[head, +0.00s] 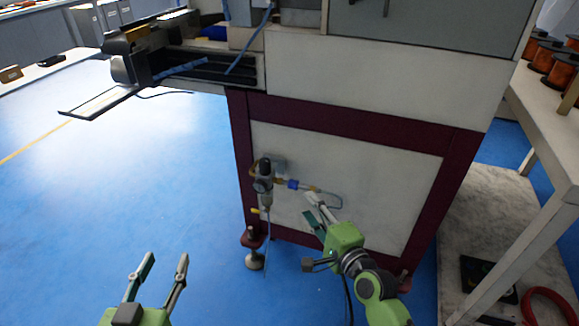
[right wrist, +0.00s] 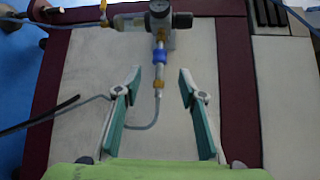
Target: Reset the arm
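My left gripper (head: 158,273) is open and empty at the bottom left of the head view, over the blue floor. My right gripper (head: 318,211) is in front of the machine's lower panel, just right of the air regulator in the head view. In the right wrist view its two green-padded fingers (right wrist: 160,90) are apart, with nothing held between them. The regulator's blue fitting (right wrist: 159,56) and thin hose (right wrist: 155,112) appear beyond and between the fingers. I cannot tell whether the hose touches a finger.
The winder's white panel (head: 385,185) with its dark red frame (head: 241,150) stands close in front. The air regulator (head: 264,180) sticks out from it. A shelf (head: 548,110) with copper spools (head: 560,70) is at the right. The blue floor (head: 150,190) at the left is free.

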